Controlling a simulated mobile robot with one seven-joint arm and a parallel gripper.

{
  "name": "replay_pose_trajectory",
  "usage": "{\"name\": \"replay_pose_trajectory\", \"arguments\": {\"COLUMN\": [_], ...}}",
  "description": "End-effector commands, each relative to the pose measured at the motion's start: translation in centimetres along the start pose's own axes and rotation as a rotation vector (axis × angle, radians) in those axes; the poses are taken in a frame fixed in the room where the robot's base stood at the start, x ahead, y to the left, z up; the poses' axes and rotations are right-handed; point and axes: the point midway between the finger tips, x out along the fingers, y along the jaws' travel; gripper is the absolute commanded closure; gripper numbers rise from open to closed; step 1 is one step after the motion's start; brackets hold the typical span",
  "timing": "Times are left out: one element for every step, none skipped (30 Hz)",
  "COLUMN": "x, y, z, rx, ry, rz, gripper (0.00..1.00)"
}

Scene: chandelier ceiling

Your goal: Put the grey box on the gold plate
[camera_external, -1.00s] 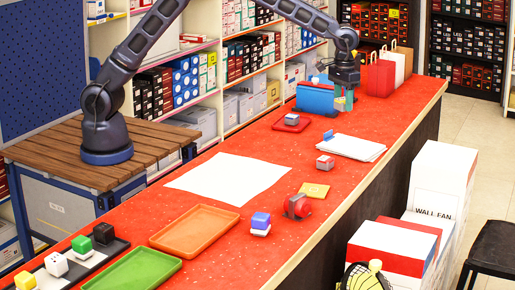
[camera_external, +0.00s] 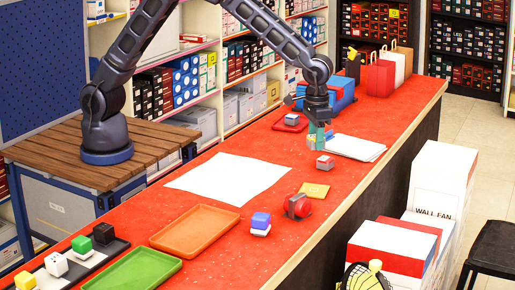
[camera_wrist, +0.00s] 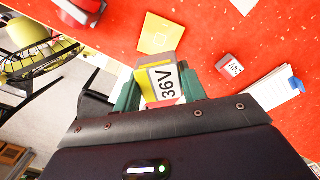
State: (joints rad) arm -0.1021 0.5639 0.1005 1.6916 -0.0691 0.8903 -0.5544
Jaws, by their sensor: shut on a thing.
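My gripper (camera_external: 319,146) is above the red counter, fingers pointing down. In the wrist view its green fingers (camera_wrist: 156,92) are shut on a grey box (camera_wrist: 172,61) with a yellow patch and a white "36V" label. The held box is mostly hidden by the fingers in the external view. The gold plate (camera_external: 314,190) is a small flat square on the counter, nearer the external camera than my gripper. The plate is bare and also shows in the wrist view (camera_wrist: 160,35), apart from the held box.
A small grey-and-red box (camera_external: 325,162), labelled "24V" in the wrist view (camera_wrist: 230,66), stands just below my gripper. A red-and-grey round object (camera_external: 298,206) lies beside the plate. White papers (camera_external: 355,147) and a blue toolbox (camera_external: 335,93) are further back.

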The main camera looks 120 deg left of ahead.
Motion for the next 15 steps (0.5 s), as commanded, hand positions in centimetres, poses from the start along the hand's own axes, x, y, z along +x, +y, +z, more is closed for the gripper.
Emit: {"name": "replay_pose_trajectory", "arguments": {"x": [1.2, 1.9, 2.8, 3.4, 4.1, 4.9, 5.5, 6.2, 6.8, 7.3, 7.7, 8.2, 8.5, 8.7, 8.9], "y": [0.0, -0.1, -0.1, -0.1, -0.1, -0.1, -0.1, -0.1, 0.0, 0.0, 0.0, 0.0, 0.0, 0.0, 0.0], "z": [0.0, 0.0, 0.0, 0.0, 0.0, 0.0, 0.0, 0.0, 0.0, 0.0, 0.0, 0.0, 0.0, 0.0, 0.0], "rx": [-0.001, -0.001, -0.001, -0.001, -0.001, -0.001, -0.001, -0.001, 0.000, 0.000, 0.000, 0.000, 0.000, 0.000, 0.000], "ry": [-0.002, -0.002, -0.002, -0.002, -0.002, -0.002, -0.002, -0.002, -0.002, -0.001, -0.001, -0.001, -0.001, -0.001, 0.000], "rz": [-0.002, -0.001, -0.002, -0.002, -0.002, -0.002, -0.001, -0.002, -0.002, -0.001, 0.000, -0.001, -0.001, 0.000, 0.000], "gripper": [0.82, 0.82, 0.82, 0.82, 0.82, 0.82, 0.82, 0.82, 0.82, 0.82, 0.82, 0.82, 0.82, 0.82, 0.82]}}
